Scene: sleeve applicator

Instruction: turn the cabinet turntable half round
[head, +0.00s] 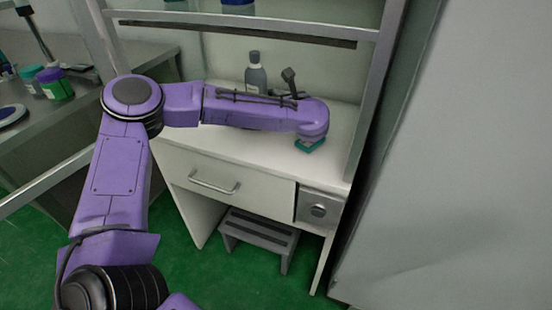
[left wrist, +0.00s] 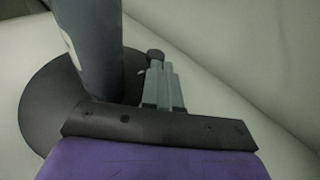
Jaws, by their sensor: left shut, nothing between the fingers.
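In the left wrist view a dark round disc, the turntable (left wrist: 38,105), lies on the pale cabinet top. A small dark knob (left wrist: 155,56) shows by the disc's right edge. My left gripper (left wrist: 162,68) is shut and empty, its fingertips close to the knob; I cannot tell whether they touch. In the head view my forearm covers the gripper and most of the turntable. A grey bottle (head: 256,80) stands behind the forearm. My right gripper is not in view.
A small teal item (head: 309,145) shows under my wrist, near the front edge of the white cabinet top (head: 338,165). A frame post borders the right side. A step stool (head: 260,230) sits below. A side bench (head: 60,115) with jars is at left.

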